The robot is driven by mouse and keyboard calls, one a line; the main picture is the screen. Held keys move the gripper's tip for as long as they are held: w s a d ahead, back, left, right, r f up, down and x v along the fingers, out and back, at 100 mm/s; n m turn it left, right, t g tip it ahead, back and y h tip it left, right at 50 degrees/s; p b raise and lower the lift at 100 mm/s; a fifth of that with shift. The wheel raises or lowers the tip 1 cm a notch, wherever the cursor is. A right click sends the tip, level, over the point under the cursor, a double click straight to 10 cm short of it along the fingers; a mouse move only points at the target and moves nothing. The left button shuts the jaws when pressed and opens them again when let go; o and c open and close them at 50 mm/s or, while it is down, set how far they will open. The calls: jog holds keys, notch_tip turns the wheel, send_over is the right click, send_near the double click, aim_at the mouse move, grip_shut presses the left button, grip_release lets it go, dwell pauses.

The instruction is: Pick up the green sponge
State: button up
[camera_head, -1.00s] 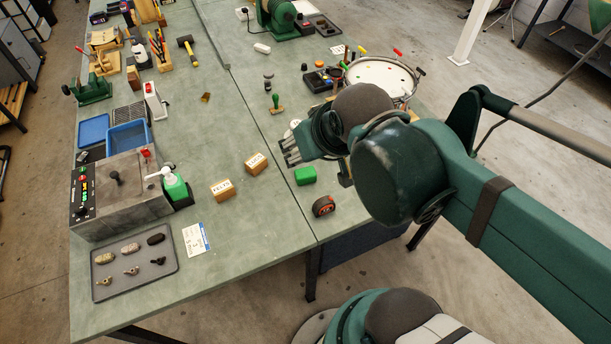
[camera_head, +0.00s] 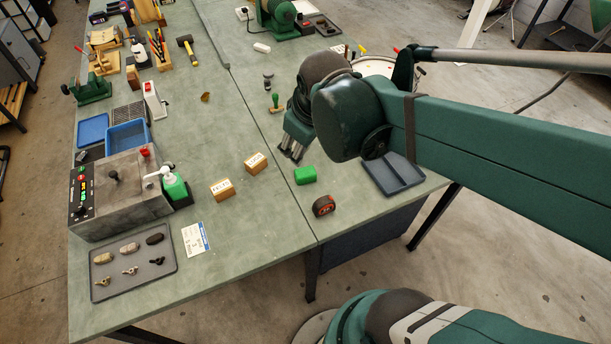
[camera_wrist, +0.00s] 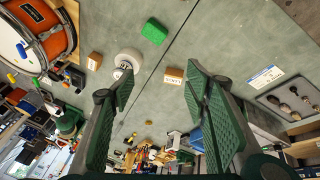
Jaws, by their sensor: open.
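The green sponge (camera_head: 305,175) is a small bright green block lying on the bench near the seam between two tabletops. It also shows in the wrist view (camera_wrist: 154,31), at the top middle. My gripper (camera_head: 291,151) is above the bench, just behind and a little left of the sponge in the head view, with its fingers pointing down. In the wrist view the two green-padded fingers are spread wide with nothing between them. The sponge lies beyond the fingertips, and the gripper is apart from it.
A tape measure (camera_head: 324,206) lies just in front of the sponge. Two labelled wooden blocks, one nearer (camera_head: 222,189) and one farther (camera_head: 256,163), stand to its left. A grey divided tray (camera_head: 393,174) lies to its right. A drum (camera_wrist: 40,38) shows in the wrist view.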

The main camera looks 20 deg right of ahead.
jog(key=w+d+f+n+g, duration=0.2)
jog(key=w+f+n, duration=0.3)
jog(key=f, duration=0.2)
jog(key=n+g+h+b, duration=0.1)
jog(key=n+g, duration=0.2)
jog(key=n, duration=0.2)
send_over(305, 171)
jog(key=a, duration=0.1)
jog(key=f, duration=0.9)
jog(key=shift+s+a+f, duration=0.1)
jog(key=shift+s+f, duration=0.1)
jog(key=shift+f, duration=0.15)
jog(key=shift+w+f+n, duration=0.1)
jog(key=shift+f+n, duration=0.4)
jog(key=shift+f, duration=0.15)
jog(key=shift+d+f+b, duration=0.2)
jog(key=shift+f, duration=0.45)
jog(key=shift+d+f+b, duration=0.15)
jog(key=shift+f, duration=0.5)
jog(key=shift+f, duration=0.15)
jog(key=shift+d+f+b, duration=0.15)
jog(key=shift+f+b, duration=0.1)
jog(key=shift+f, duration=1)
jog(key=shift+d+f+b, duration=0.15)
jog(key=shift+f+b, duration=0.05)
jog(key=shift+f, duration=1)
